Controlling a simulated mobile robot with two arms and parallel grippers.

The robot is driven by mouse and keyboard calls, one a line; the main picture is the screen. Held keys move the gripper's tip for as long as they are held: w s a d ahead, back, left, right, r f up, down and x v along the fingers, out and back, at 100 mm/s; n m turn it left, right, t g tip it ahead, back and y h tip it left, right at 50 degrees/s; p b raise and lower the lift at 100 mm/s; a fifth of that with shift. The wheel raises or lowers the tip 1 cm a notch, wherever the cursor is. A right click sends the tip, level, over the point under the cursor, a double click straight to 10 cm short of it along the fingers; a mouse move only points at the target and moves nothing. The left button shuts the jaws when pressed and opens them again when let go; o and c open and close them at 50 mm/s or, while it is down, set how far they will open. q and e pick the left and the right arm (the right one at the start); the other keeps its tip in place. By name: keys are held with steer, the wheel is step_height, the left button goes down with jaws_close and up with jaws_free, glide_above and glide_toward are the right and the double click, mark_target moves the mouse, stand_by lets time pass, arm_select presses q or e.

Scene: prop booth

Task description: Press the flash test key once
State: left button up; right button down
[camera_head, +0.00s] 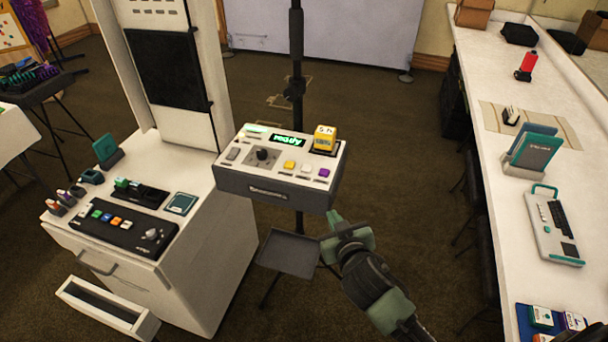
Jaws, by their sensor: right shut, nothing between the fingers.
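A white and grey control box (225,176) is mounted on a black stand in the middle of the camera_head view. Its lit green display (288,140) reads "ready". Its front panel has a dark knob (262,154), a yellow key (289,165), a white key (306,168) and a purple key (324,172). The key labels are too small to read, so I cannot tell which is the flash test key. My right gripper (334,218) is shut and empty, below and just in front of the box's right end, apart from the keys. My left gripper is not in view.
A small grey tray (288,254) is below the box. A white cabinet (215,245) with a button console (123,225) stands left. A long white counter (485,140) runs along the right.

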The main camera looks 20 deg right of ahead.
steer(key=shift+t, duration=0.6)
steer(key=r, duration=0.2)
steer(key=a+r, duration=0.1)
steer(key=r, duration=0.1)
steer(key=shift+w+a, duration=0.1)
steer(key=shift+w, duration=0.2)
steer(key=w+a+r+n+g+y, duration=0.2)
steer(key=w+a+r+n+y, duration=0.2)
steer(key=a+r+n+y, duration=0.45)
steer(key=w+a+r+n+g+y, duration=0.2)
steer(key=w+a+r+n+y, duration=0.3)
steer(key=a+r+n+y, duration=0.35)
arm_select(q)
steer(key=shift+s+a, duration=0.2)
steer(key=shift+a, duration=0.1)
arm_select(e)
steer(key=w+d+f+g+h, duration=0.1)
steer(key=w+d+h, duration=0.1)
steer(key=d+h, duration=0.3)
steer(key=w+d+f+m+g+h, duration=0.1)
steer(key=d+h, duration=0.4)
steer(key=d, duration=0.6)
steer(key=shift+w+d+f+m+g, duration=0.25)
steer(key=shift+w+f+m+g, duration=0.05)
steer(key=shift+w+f+g, duration=0.45)
steer(key=shift+f, duration=0.15)
